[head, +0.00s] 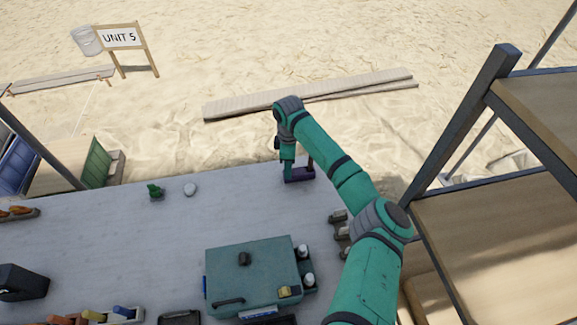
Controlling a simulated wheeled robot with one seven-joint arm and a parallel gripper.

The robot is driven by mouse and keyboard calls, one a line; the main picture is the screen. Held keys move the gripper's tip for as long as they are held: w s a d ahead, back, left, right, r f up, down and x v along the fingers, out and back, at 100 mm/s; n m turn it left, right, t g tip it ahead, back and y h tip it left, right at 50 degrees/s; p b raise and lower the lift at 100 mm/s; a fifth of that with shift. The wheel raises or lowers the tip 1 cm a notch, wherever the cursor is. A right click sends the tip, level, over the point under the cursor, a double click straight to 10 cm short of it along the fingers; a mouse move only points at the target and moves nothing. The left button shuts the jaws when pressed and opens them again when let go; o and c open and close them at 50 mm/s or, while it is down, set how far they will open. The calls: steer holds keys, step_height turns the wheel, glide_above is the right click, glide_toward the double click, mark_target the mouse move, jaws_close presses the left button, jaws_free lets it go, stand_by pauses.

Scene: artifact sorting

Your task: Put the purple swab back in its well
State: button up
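My arm reaches to the far edge of the grey table, and my gripper (296,172) points down there. A small dark purple object (299,175) is at the fingertips, at table height. It is too small to tell whether it is the purple swab, part of a holder, or part of the gripper. I cannot tell whether the fingers are closed on it. No well is clearly recognisable.
A teal case (254,277) with bottles at its right side stands mid-table. Small dark holders with pale pieces (341,231) are near the right edge. A green figure (155,191) and white stone (190,189) lie at the back. Wooden shelves (500,225) stand right.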

step_height(320, 180, up, 12)
steer(key=shift+f, duration=0.1)
steer(key=shift+r, duration=0.25)
stand_by(0.5)
